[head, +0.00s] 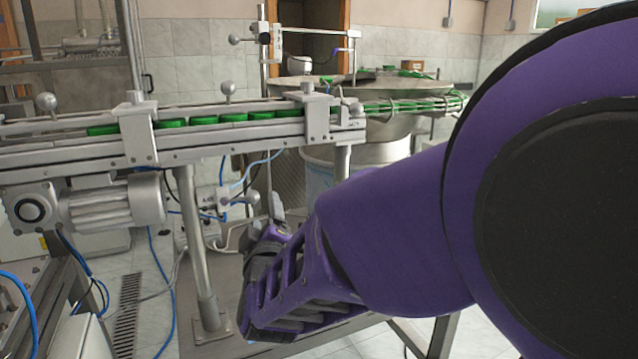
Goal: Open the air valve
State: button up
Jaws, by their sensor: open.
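A small grey fitting with blue air hoses (222,199), which looks like the air valve, is mounted beside the conveyor's support post. Its handle position is too small to make out. My gripper (264,222) is just right of and slightly below this fitting, at the end of my purple arm. Its grey fingers are apart and I see nothing between them. I cannot tell whether a finger touches the fitting. The wrist and arm hide what lies behind them on the right.
A conveyor (240,139) carrying several green caps (233,117) runs above the fitting. A metal support post (192,235) stands left of it, and a motor (115,201) hangs further left. A round cap feeder bowl (345,90) stands behind. Loose blue hoses hang nearby.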

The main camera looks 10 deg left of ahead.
aim_at(251, 191)
jog(key=shift+y, duration=0.3)
jog(key=f+x, duration=0.1)
jog(key=x, duration=0.4)
jog(key=a+x, duration=0.1)
jog(key=x, duration=0.5)
jog(key=a+f+x, duration=0.1)
jog(key=x, duration=0.4)
jog(key=shift+a+f, duration=0.15)
jog(key=shift+f, duration=0.2)
grip_shut()
dwell(0.5)
